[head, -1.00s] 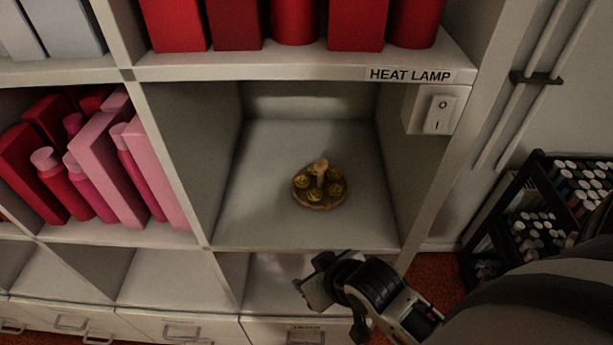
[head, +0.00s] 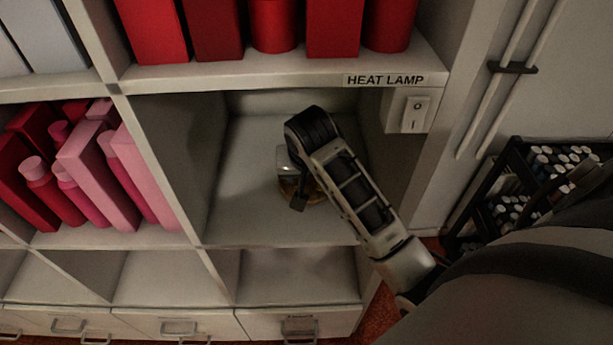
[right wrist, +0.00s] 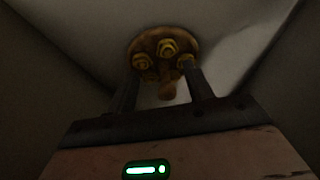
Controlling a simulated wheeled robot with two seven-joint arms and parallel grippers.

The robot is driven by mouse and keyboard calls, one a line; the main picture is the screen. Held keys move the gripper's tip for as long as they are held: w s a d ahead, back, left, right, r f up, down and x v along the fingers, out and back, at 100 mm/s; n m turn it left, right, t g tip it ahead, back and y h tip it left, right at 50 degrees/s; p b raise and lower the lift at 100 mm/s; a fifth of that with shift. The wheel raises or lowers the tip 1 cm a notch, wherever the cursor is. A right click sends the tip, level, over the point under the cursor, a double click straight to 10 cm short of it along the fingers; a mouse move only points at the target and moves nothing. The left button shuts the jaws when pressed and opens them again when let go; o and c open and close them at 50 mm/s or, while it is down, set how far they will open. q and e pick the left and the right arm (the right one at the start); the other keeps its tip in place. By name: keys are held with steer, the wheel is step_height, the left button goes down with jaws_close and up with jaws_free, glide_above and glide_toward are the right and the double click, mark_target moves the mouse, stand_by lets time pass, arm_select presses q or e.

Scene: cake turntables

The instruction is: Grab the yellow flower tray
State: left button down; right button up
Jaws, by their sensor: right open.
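The yellow flower tray (right wrist: 150,46) is a round wooden tray with yellow flowers and a central knob handle (right wrist: 167,90). It sits on the floor of the heat lamp cubby. In the head view my right gripper mostly covers the tray, and only a brown edge (head: 287,190) shows. My right gripper (head: 290,180) is inside the cubby over the tray. In the right wrist view my right gripper (right wrist: 160,82) is open, its two fingers on either side of the handle. I cannot tell whether they touch it. My left gripper is not in view.
The cubby walls stand close on both sides, under a shelf board labelled HEAT LAMP (head: 385,80). A switch (head: 414,114) is on the right post. Pink and red boxes and bottles (head: 85,170) fill the left cubby. A black rack (head: 530,190) stands at right.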

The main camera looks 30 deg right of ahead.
steer(key=shift+w+d, duration=0.55)
steer(key=shift+w, duration=0.35)
steer(key=shift+w+d, duration=0.4)
steer(key=shift+w, duration=0.2)
steer(key=shift+w+d, duration=0.35)
steer(key=shift+w, duration=0.2)
steer(key=shift+x, duration=1.15)
steer(key=shift+w+d+f+p, duration=0.15)
steer(key=shift+w+f+p, duration=0.15)
steer(key=shift+w+f, duration=0.05)
jaws_close()
